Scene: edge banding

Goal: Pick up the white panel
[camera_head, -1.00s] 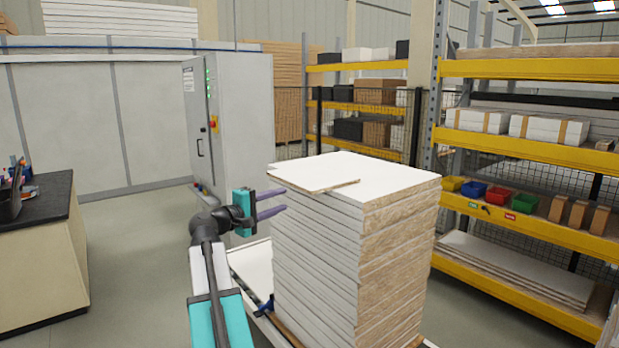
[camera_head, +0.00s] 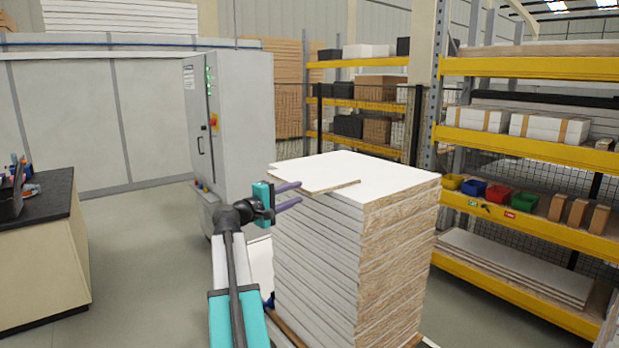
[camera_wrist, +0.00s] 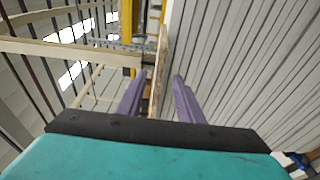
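The white panel (camera_head: 316,172) lies on top of a tall stack of similar white boards (camera_head: 318,238). It is turned a little against the stack, and its front-left part overhangs the stack's left edge. My gripper (camera_head: 299,192) is at this overhanging part, with its purple fingers one above the other, pointing right. In the wrist view my gripper (camera_wrist: 158,80) is open. The panel's brown edge (camera_wrist: 160,68) shows in the gap between the fingers, and the stack's layered side lies to the right. I cannot tell whether a finger touches the panel.
A grey control cabinet (camera_head: 229,135) stands behind my arm. A dark-topped workbench (camera_head: 42,255) is at the left. Yellow shelving (camera_head: 530,148) with boxes and coloured bins is at the right. Open floor (camera_head: 135,260) lies between bench and stack.

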